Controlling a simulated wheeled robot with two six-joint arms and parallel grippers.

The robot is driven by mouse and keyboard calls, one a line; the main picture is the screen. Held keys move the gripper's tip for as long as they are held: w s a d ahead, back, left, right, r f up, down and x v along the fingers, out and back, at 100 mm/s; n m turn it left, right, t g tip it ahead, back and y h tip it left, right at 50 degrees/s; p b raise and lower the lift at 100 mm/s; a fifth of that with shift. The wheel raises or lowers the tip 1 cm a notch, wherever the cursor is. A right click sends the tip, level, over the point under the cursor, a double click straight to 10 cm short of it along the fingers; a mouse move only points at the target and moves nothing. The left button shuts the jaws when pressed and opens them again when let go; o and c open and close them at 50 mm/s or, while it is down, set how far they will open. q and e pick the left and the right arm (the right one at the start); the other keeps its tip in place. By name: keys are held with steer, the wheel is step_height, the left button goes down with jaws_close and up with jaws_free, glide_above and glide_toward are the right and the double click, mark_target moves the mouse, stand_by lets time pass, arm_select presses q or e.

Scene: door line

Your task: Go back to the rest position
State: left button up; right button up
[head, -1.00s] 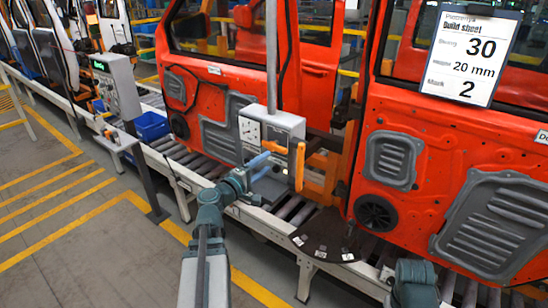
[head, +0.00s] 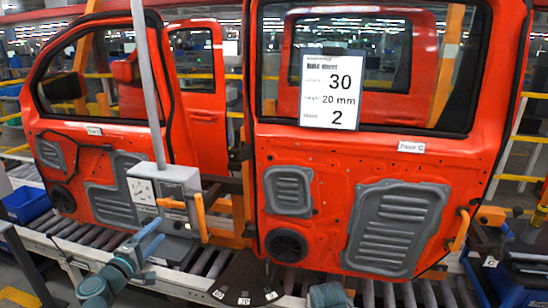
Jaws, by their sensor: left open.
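My left gripper (head: 151,238) is in the lower left of the head view, at the end of my teal and grey arm. Its two blue fingers are apart, with nothing seen between them. It shows in front of the conveyor rollers, just below a grey box (head: 163,187) with orange handles on a pole. I see no contact with the box. A teal part of my other arm shows at the bottom edge. My right gripper is out of view.
Orange-red doors stand on the roller conveyor (head: 205,262): a left door (head: 85,180) and a nearer right door (head: 335,185). A build sheet (head: 331,91) on the right door reads 30, 20 mm, 2. A blue bin (head: 27,204) is at left, dark tools at far right.

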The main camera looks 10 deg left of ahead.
arm_select(q)
steer(key=d+f+m+g+h+b, duration=0.35)
steer(key=d+f+m+g, duration=0.2)
steer(key=d+f, duration=0.6)
steer(key=d+f+m+g+h+b, duration=0.35)
steer(key=d+f+m+g, duration=0.35)
steer(key=d, duration=0.8)
steer(key=s+d+f+m+g+y+b, duration=0.3)
steer(key=s+d+f+m+y+b, duration=0.1)
steer(key=s+f, duration=0.3)
steer(key=s+d+f+m+g+y+b, duration=0.3)
steer(key=s+d+f+y, duration=0.3)
steer(key=f, duration=0.5)
steer(key=shift+s+d+f+m+b, duration=0.25)
steer(key=shift+s+d+m+b, duration=0.1)
steer(key=shift+d+m+b, duration=0.15)
steer(key=shift+a, duration=0.2)
